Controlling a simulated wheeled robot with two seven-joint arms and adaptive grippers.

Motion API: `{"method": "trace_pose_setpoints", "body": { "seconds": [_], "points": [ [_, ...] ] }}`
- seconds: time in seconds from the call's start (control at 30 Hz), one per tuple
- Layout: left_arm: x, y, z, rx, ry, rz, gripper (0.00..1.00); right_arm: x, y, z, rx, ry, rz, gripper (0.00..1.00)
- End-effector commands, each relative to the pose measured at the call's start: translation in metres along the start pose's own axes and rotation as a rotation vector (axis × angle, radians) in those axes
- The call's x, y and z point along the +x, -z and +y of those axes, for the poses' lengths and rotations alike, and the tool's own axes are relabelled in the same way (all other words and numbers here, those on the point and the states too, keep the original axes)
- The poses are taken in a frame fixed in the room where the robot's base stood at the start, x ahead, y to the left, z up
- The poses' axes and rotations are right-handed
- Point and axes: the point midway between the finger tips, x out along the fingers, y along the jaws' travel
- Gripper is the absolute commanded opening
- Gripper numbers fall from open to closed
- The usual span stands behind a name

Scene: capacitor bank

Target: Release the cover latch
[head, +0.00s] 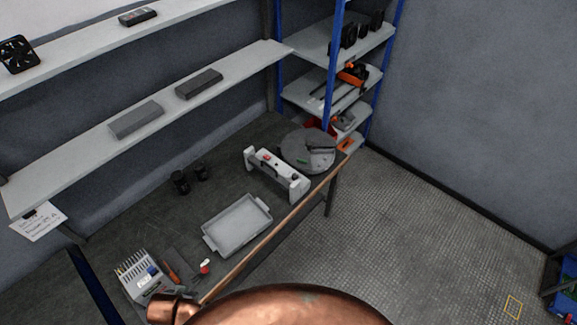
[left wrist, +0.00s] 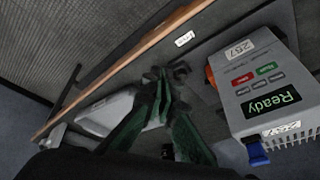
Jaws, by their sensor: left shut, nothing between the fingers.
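No part that I can clearly identify as the cover latch shows in either view. In the left wrist view a light grey box (left wrist: 262,82) labelled 257 has a green-lit "Ready" display, red and green buttons, and a blue piece (left wrist: 257,152) at its lower corner. What looks like the same box (head: 143,285) stands at the near left of the bench in the head view. My left gripper (left wrist: 160,78), with dark green fingers, is shut and empty, left of the box and apart from it in the picture. My right gripper is in neither view.
On the bench (head: 145,222) are a grey tray (head: 238,224), a white unit (head: 277,172) with a red button, a round grey disc (head: 307,150) and dark cylinders (head: 181,182). Shelves (head: 60,165) run along the wall; a blue-post rack (head: 330,95) stands behind. The floor at right is largely clear.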

Motion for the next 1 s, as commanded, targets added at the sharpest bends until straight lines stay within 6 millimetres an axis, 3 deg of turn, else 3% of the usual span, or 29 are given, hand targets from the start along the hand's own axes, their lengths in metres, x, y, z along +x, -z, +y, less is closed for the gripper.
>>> {"method": "trace_pose_setpoints", "body": {
  "seconds": [0.03, 0.1, 0.37, 0.57, 0.67, 0.8, 0.9, 1.0],
  "points": [
    [0.016, -0.021, -0.007, -0.046, 0.012, -0.03, 0.0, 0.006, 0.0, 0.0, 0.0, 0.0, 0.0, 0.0],
    [0.037, -0.04, -0.013, -0.089, 0.023, -0.056, 0.0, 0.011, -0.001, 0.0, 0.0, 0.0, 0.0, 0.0],
    [0.116, -0.082, -0.011, -0.126, 0.026, -0.101, 0.0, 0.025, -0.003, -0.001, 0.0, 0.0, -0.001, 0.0],
    [0.193, -0.123, 0.001, -0.117, 0.013, -0.132, 0.0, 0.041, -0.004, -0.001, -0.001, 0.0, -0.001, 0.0],
    [0.248, -0.162, 0.012, -0.106, 0.003, -0.155, 0.0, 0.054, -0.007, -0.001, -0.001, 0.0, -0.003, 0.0],
    [0.321, -0.232, 0.03, -0.089, -0.012, -0.191, 0.0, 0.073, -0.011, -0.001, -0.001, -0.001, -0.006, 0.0],
    [0.361, -0.287, 0.042, -0.076, -0.022, -0.216, 0.0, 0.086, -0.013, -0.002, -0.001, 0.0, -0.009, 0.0],
    [0.387, -0.339, 0.051, -0.065, -0.03, -0.237, 0.0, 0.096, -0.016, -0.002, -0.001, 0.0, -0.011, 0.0]
  ]
}}
